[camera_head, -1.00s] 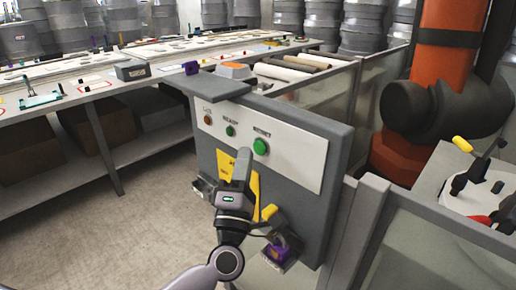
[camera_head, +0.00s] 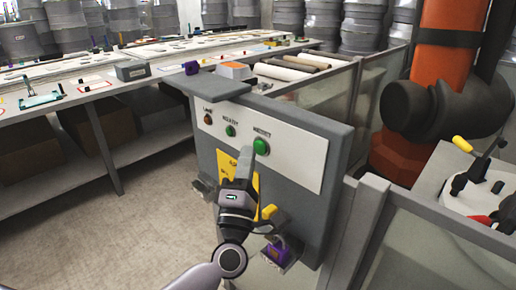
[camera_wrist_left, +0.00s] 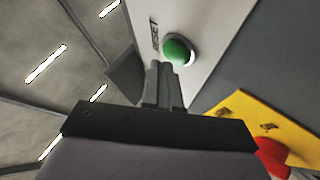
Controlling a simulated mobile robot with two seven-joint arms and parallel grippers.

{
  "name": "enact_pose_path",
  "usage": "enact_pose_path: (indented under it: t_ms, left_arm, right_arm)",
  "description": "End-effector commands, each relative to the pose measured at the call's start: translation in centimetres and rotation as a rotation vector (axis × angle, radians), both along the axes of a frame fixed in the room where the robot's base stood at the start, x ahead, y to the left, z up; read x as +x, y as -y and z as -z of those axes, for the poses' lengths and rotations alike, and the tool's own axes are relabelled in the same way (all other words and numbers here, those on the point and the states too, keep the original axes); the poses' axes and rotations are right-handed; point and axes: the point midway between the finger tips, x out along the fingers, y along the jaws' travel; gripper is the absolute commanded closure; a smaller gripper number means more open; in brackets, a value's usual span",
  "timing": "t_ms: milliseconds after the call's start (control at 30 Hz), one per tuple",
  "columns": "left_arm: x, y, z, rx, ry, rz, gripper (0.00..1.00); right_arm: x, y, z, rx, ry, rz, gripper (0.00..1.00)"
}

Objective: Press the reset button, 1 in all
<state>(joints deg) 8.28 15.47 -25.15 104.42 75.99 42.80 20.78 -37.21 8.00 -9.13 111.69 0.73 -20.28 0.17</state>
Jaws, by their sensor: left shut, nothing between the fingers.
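The reset button is a round green button (camera_head: 261,146) with a pale collar. In the left wrist view the green button (camera_wrist_left: 177,50) shows just beyond my fingertips, beside a label. My left gripper (camera_head: 245,158) is shut and empty, pointing up in front of the panel, below and left of the button. In the left wrist view its closed fingers (camera_wrist_left: 161,68) end close to the button's edge; I cannot tell whether they touch. My right gripper is not in view.
A smaller green button (camera_head: 230,131) and a red one (camera_head: 208,120) sit further left on the strip. Below are a yellow sign (camera_head: 225,168) and a purple padlock (camera_head: 279,250). A metal-framed fence (camera_head: 432,231) stands at right. Floor at left is clear.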

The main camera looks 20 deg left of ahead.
Motion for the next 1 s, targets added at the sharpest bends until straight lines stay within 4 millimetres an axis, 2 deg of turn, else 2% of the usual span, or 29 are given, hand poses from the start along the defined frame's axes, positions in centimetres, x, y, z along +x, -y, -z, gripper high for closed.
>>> enact_pose_path:
  t_ms: [1000]
  left_arm:
    - [0.82, 0.28, -0.03, -0.001, 0.001, 0.000, 1.00]
  right_arm:
    - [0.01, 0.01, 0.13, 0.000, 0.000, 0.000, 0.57]
